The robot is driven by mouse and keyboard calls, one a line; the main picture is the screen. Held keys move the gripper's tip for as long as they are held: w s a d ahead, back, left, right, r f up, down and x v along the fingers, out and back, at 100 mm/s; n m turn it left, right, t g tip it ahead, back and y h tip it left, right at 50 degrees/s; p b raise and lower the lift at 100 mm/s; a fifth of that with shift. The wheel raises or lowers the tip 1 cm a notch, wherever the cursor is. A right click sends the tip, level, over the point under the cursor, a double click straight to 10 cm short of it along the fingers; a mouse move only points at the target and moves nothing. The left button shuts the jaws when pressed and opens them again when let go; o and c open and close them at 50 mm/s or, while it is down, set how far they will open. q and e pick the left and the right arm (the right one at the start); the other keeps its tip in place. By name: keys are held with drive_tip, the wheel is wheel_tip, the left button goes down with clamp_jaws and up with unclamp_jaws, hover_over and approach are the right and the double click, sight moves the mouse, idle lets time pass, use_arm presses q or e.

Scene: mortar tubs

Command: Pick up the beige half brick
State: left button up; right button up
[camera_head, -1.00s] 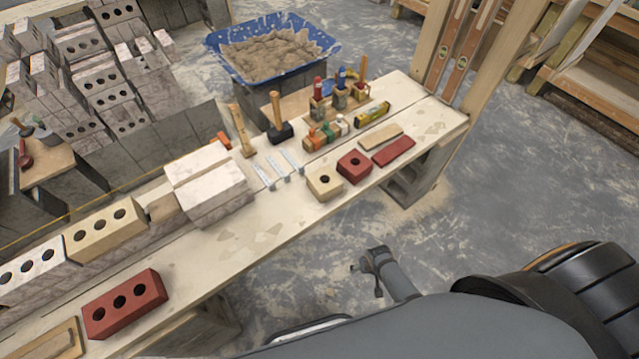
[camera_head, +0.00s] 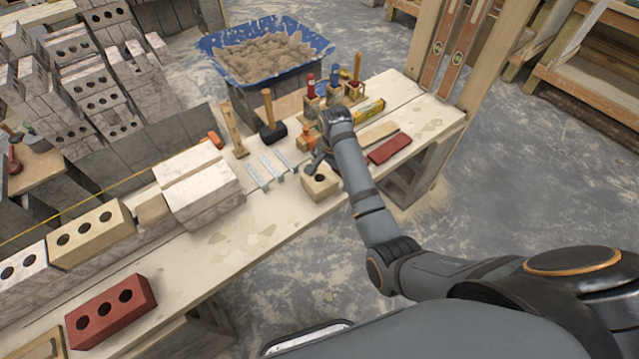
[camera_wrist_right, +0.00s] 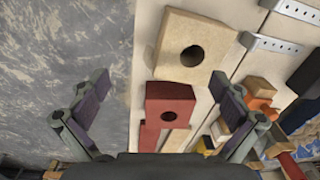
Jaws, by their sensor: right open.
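The beige half brick (camera_head: 320,186), with one round hole, lies on the wooden plank bench in the head view. In the right wrist view the beige half brick (camera_wrist_right: 210,62) is at the upper middle, nearly all in sight. My right gripper (camera_head: 316,160) is over the bench just behind and above it in the head view. In the wrist view its fingers (camera_wrist_right: 160,80) are spread wide and empty, and the brick lies mostly ahead of the fingertips, toward the right one. It is not gripped. My left gripper is not in view.
A red half brick (camera_wrist_right: 170,105) lies close to the beige one, hidden by my right arm in the head view. Metal strips (camera_head: 272,170) lie to the left. A mallet (camera_head: 270,120), a red slim brick (camera_head: 390,148) and a yellow level (camera_head: 368,111) are nearby.

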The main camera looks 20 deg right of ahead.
sight(319, 178)
drive_tip(key=w+a+r+m, duration=0.1)
drive_tip(key=w+a+r, duration=0.1)
drive_tip(key=w+r+m, duration=0.1)
drive_tip(key=w+r, duration=0.1)
drive_tip(key=shift+w+a+m+g, duration=0.1)
drive_tip(key=shift+a+m+g, duration=0.2)
drive_tip(key=shift+a, duration=0.1)
drive_tip(key=f, duration=1)
drive_tip(key=shift+d+f+b, duration=0.25)
drive_tip(key=shift+b, duration=0.15)
drive_tip(key=shift+c, duration=0.4)
drive_tip(key=c, duration=1.4)
drive_tip(key=shift+r, duration=0.1)
drive_tip(key=shift+c, duration=0.8)
drive_tip(key=shift+r, duration=0.1)
